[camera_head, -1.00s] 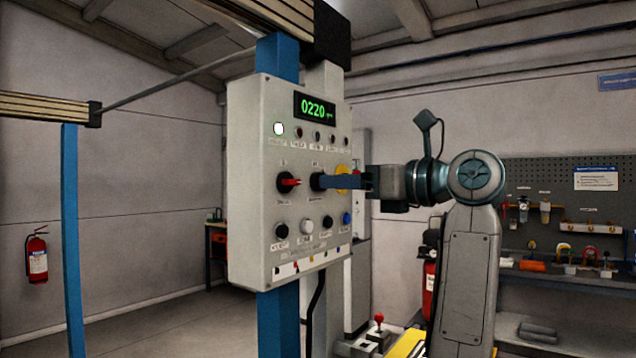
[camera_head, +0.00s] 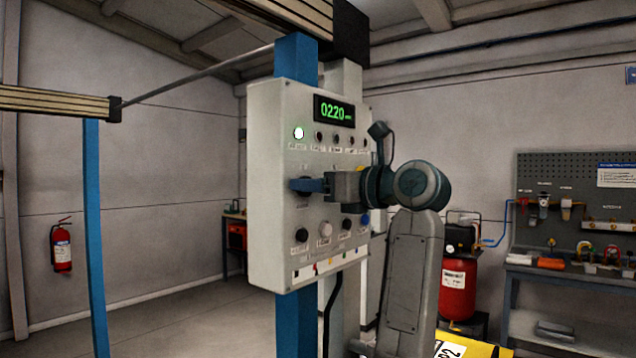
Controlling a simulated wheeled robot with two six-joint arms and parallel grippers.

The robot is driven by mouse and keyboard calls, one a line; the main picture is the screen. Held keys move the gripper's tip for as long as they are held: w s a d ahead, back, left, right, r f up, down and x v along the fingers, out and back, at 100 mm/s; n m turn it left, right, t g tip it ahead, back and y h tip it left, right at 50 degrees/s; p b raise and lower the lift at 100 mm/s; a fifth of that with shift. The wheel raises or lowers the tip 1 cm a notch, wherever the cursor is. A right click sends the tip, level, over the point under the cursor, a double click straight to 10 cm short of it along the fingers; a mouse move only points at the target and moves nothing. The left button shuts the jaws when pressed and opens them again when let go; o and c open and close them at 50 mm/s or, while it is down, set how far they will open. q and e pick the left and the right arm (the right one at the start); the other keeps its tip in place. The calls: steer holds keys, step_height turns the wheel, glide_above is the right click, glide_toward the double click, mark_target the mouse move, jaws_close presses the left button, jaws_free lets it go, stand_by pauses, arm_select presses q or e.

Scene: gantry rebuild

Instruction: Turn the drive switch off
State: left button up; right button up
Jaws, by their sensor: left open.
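The control panel (camera_head: 268,200) is a pale grey box on a blue post, with a green-lit display (camera_head: 334,111) reading 0220. A dark rotary switch (camera_head: 303,200) sits at the left of the panel's middle row. Its red pointer, and so its setting, is hidden, and I cannot read its label. My left gripper (camera_head: 303,185), with blue fingers, is open with its fingertips at that switch. I cannot tell whether they touch it. The second rotary switch of this row is hidden behind the gripper. My right gripper is not in view.
A white lamp (camera_head: 299,133) is lit on the panel. Several push buttons, one a white button (camera_head: 325,229), lie below the fingers. A yellow control (camera_head: 362,169) is mostly hidden behind my gripper. A red tank (camera_head: 457,288) and a workbench (camera_head: 560,270) stand at right.

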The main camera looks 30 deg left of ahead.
arm_select(q)
steer(key=shift+w, duration=0.1)
steer(key=shift+c, duration=0.9)
steer(key=c, duration=0.8)
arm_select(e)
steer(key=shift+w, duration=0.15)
arm_select(q)
steer(key=shift+n, duration=0.3)
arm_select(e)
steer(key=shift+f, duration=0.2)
arm_select(q)
steer(key=shift+s+f+n+b, duration=0.15)
steer(key=shift+n+b, duration=1.2)
steer(key=shift+n, duration=2.95)
steer(key=shift+s+f+n+b, duration=0.1)
steer(key=shift+n+b, duration=1.25)
steer(key=shift+n, duration=2.95)
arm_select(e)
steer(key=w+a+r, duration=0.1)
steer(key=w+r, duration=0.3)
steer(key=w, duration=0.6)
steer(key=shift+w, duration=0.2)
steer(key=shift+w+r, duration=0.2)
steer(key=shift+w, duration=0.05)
